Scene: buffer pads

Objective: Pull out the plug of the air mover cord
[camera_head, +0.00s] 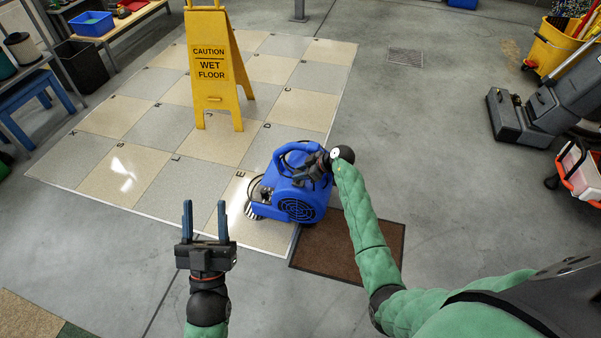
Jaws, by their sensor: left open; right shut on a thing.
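The blue air mover (297,203) stands near the front right corner of the tiled area, with a round dark grille facing me. A dark cord (253,189) shows at its left side; I cannot make out the plug. My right gripper (306,173) reaches the top right of the air mover and is shut at its blue handle (285,152). The gripper partly hides the grip. My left gripper (205,222) is open and empty, with its two blue fingers pointing up, in front and to the left of the air mover.
A yellow wet floor sign (213,65) stands behind the air mover on the tiled area (130,153). A brown mat (335,243) lies under my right arm. A dark floor machine (540,112) and a yellow mop bucket (556,48) are at the far right. The grey floor between is clear.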

